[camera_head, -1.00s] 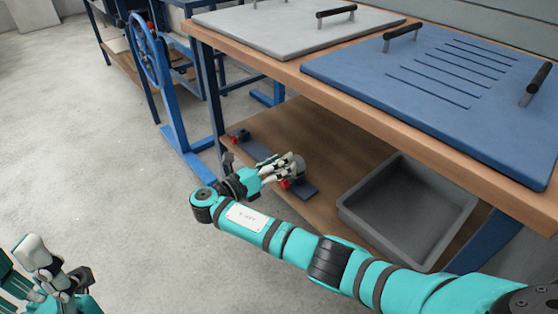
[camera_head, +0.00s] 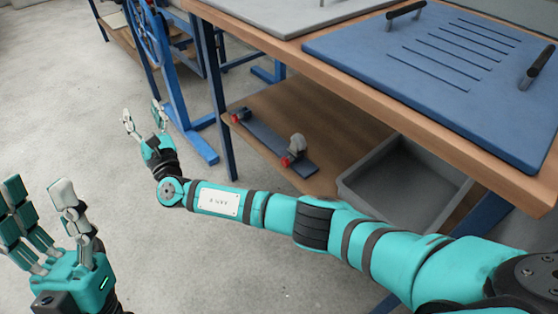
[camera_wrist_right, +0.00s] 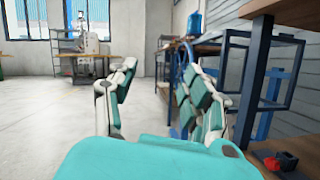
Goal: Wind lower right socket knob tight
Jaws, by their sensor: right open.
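A dark blue bar (camera_head: 264,137) lies on the lower wooden shelf. A grey knob (camera_head: 297,145) with a red part (camera_head: 287,161) sits at its near right end. Another red piece (camera_head: 237,117) is at its far left end; a red and dark piece also shows low right in the right wrist view (camera_wrist_right: 281,161). My right gripper (camera_head: 142,114) is open and empty, out over the floor left of the shelf, apart from the bar and knob. My left gripper (camera_head: 45,205) is at the lower left with its fingers spread, empty.
A grey bin (camera_head: 360,188) stands on the shelf right of the bar. The bench top (camera_head: 290,58) overhangs the shelf and carries a blue panel (camera_head: 420,85) with handles. A blue bench leg (camera_head: 217,100) stands near the bar's far end. The left floor is clear.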

